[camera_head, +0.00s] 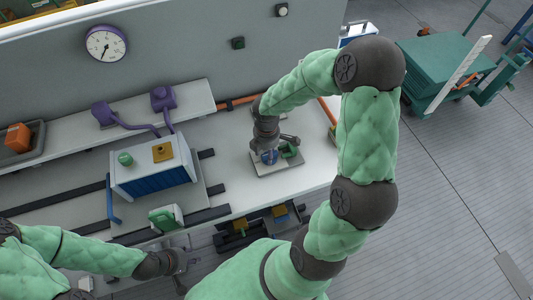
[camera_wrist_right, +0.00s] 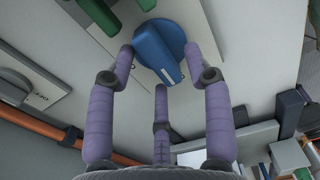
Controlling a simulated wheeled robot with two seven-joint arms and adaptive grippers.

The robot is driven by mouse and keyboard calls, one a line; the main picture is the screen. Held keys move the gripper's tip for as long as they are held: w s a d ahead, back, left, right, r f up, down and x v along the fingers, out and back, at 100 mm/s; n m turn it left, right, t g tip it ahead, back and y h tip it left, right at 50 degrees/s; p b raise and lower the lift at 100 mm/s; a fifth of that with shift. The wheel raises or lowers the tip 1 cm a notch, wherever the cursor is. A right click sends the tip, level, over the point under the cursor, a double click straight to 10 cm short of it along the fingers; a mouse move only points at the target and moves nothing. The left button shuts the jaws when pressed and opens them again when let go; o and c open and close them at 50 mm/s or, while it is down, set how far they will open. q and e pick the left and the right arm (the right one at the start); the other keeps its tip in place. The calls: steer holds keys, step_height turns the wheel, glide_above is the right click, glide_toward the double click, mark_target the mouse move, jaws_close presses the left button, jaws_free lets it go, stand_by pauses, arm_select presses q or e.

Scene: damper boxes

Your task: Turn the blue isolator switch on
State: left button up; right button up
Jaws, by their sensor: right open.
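The blue isolator switch (camera_head: 268,157) sits on a pale plate (camera_head: 284,170) on the bench, partly hidden under my right gripper (camera_head: 273,142). In the right wrist view the switch is a round blue knob (camera_wrist_right: 158,47) with a raised grip bar. The purple fingers of my right gripper (camera_wrist_right: 160,64) are spread open around the knob, two at its sides and one below it in the picture. I cannot tell whether any finger touches it. My left gripper (camera_head: 180,262) is low at the bench's front edge, away from the switch; its finger opening is unclear.
A green part (camera_head: 290,151) stands right beside the switch on the same plate. A blue-and-white box (camera_head: 152,181) with green and yellow knobs stands left on dark rails. An orange pipe (camera_head: 238,102) runs behind. Bare bench lies right of the plate.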

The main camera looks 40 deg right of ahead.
steer(key=shift+f, duration=0.15)
jaws_close()
stand_by(0.4)
steer(key=m, duration=0.4)
steer(key=shift+w+d+m+b, duration=0.15)
steer(key=shift+d+m+b, duration=0.15)
steer(key=shift+b, duration=0.1)
steer(key=m, duration=0.3)
steer(key=shift+d+m+b, duration=0.1)
steer(key=shift+m+b, duration=0.3)
steer(key=m, duration=0.3)
steer(key=m+b, duration=0.1)
steer(key=m, duration=0.1)
steer(key=shift+d, duration=0.25)
steer(key=shift+d+m+b, duration=0.15)
steer(key=shift+m+b, duration=0.4)
steer(key=shift+m, duration=1.65)
